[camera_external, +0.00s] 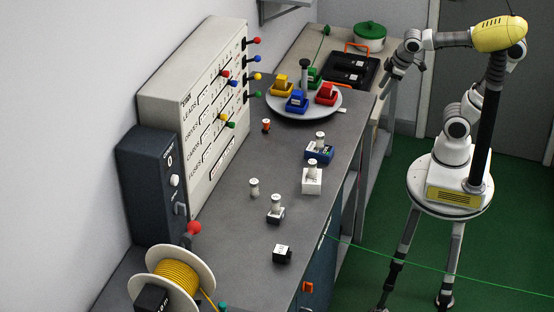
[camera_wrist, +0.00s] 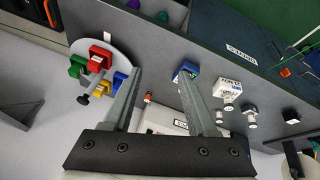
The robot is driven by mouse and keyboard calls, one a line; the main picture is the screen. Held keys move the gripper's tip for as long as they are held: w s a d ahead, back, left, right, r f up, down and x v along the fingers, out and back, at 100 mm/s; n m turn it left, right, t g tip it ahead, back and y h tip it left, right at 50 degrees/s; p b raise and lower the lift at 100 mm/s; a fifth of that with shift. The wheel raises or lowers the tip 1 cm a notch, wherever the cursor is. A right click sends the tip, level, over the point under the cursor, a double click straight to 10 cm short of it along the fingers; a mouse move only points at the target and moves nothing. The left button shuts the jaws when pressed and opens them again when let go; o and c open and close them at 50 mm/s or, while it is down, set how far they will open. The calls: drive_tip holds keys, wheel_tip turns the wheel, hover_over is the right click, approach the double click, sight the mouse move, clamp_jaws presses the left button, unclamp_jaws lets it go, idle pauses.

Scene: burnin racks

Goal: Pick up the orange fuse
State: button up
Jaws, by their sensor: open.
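The orange fuse (camera_external: 266,126) is a small upright piece on the grey bench, between the round tray and the tall panel. In the wrist view the orange fuse (camera_wrist: 148,97) shows small, between my two fingers and well beyond them. My gripper (camera_wrist: 161,72) is open, with nothing between its fingers. In the external view my gripper (camera_external: 391,72) hangs in the air right of the bench's far end, well apart from the fuse.
A round grey tray (camera_external: 276,109) holds coloured blocks around a dark post. White-topped fuses stand along the bench, one in a blue block (camera_external: 318,154) and one in a white block (camera_external: 312,181). The panel (camera_external: 200,110) with coloured levers stands along the wall. A yellow wire spool (camera_external: 172,280) is in front.

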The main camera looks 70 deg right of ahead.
drive_tip(key=w+f+n+g+h+b, duration=0.1)
drive_tip(key=w+f+n+h+b, duration=0.15)
drive_tip(key=w+n, duration=0.5)
drive_tip(key=n+t+h+b, duration=0.45)
drive_tip(key=n+h, duration=0.25)
drive_tip(key=n, duration=0.8)
approach(267, 126)
drive_tip(key=shift+t, duration=0.25)
drive_tip(key=x, duration=0.2)
drive_tip(key=b+x, duration=0.1)
drive_tip(key=x, duration=0.2)
drive_tip(key=shift+w+d+r, duration=0.15)
drive_tip(key=shift+w+d, duration=0.05)
drive_tip(key=shift+d, duration=0.25)
drive_tip(key=x, duration=0.2)
drive_tip(key=b+x, duration=0.1)
drive_tip(key=x, duration=0.1)
drive_tip(key=shift+f, duration=0.45)
drive_tip(key=shift+w+d+f, duration=0.15)
drive_tip(key=shift+w+d, duration=0.15)
drive_tip(key=shift+d, duration=0.05)
drive_tip(key=shift+c, duration=0.3)
